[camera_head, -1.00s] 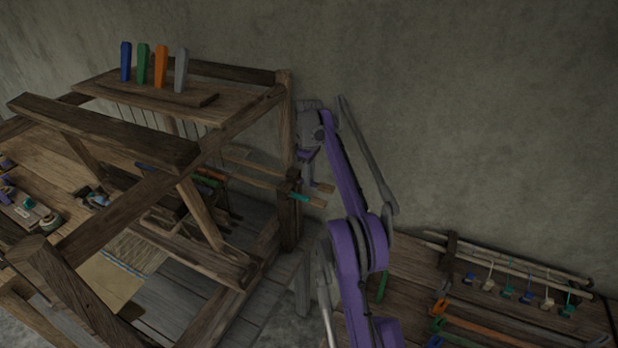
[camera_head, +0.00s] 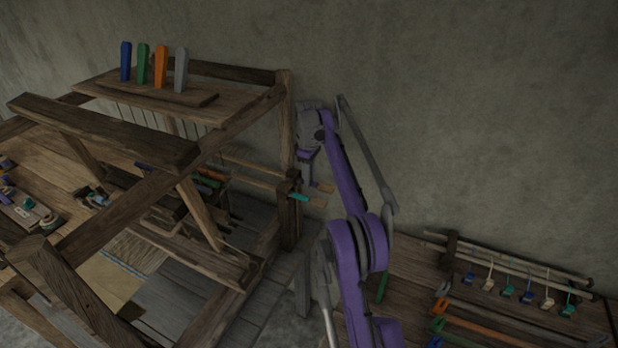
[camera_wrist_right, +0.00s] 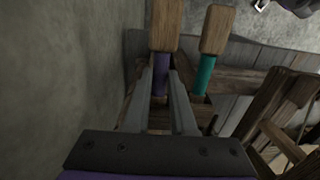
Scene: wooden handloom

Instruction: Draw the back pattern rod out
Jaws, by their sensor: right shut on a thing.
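The back pattern rod shows a purple band (camera_wrist_right: 161,75) and a wooden handle end (camera_wrist_right: 166,25) in the right wrist view. In the head view its handle (camera_head: 324,187) sticks out from the right side of the loom, nearer the wall. My right gripper (camera_wrist_right: 165,78) is shut on the purple band, with one finger on each side. It also shows at the loom's right post in the head view (camera_head: 309,183). A second rod with a teal band (camera_wrist_right: 204,75) lies beside it, apart from the fingers. Its teal band also shows in the head view (camera_head: 299,197). My left gripper is out of view.
The wooden loom post (camera_head: 288,130) stands close left of my right gripper. The wall (camera_head: 480,120) is behind. A low bench (camera_head: 405,265) with a rack of rods and coloured hooks is at the lower right. Colored pegs stand on the loom top.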

